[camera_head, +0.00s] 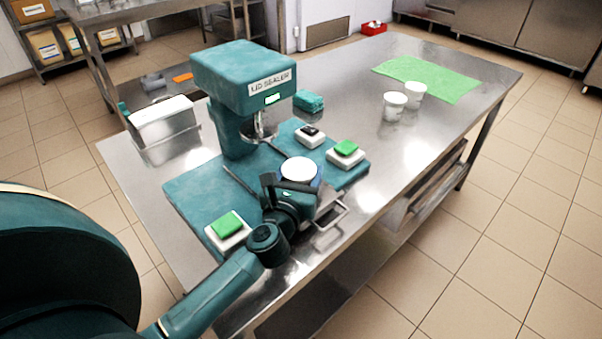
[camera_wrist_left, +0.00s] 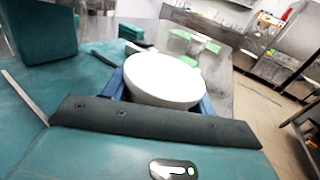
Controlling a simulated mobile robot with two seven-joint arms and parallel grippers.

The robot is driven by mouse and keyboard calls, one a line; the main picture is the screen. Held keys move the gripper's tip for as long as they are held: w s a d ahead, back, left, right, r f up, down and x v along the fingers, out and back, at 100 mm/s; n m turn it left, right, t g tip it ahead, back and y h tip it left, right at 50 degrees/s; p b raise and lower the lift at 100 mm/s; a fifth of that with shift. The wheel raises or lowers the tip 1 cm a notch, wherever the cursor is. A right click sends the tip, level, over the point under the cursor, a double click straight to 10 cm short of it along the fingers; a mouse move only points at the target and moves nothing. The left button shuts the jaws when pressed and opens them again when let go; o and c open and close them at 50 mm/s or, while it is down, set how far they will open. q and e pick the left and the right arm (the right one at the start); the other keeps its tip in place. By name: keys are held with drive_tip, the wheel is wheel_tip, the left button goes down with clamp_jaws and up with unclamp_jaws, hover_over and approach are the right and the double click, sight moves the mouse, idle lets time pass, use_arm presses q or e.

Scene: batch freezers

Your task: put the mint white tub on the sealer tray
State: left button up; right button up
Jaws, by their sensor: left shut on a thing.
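A white round tub (camera_head: 299,169) is held in my left gripper (camera_head: 297,178), over the front of the teal lid sealer's base. In the left wrist view, the tub (camera_wrist_left: 163,78) sits upright between the blue fingers, and the gripper (camera_wrist_left: 163,92) is shut on it. No flavour label is readable on it. A metal handle (camera_head: 331,217), apparently of the sealer tray, sticks out at the front edge; my gripper hides most of the tray area. I cannot tell whether the tub touches the tray. My right gripper is not in view.
The lid sealer's head (camera_head: 243,75) stands behind the tub. Green-topped buttons (camera_head: 227,226) (camera_head: 346,149) flank it on the base. Two white tubs (camera_head: 395,106) (camera_head: 415,92) stand near a green mat (camera_head: 428,78) at the back right. The table's right side is mostly clear.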

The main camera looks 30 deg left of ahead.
use_arm(q)
drive_tip(key=shift+f, duration=0.1)
drive_tip(key=o, duration=1.1)
drive_tip(key=shift+c, duration=0.2)
drive_tip(key=s, duration=0.3)
drive_tip(key=s+d+b, duration=0.1)
drive_tip(key=s, duration=0.3)
drive_tip(key=s+d, duration=0.1)
drive_tip(key=s, duration=0.3)
drive_tip(key=shift+s+d, duration=0.1)
drive_tip(key=shift+s, duration=0.3)
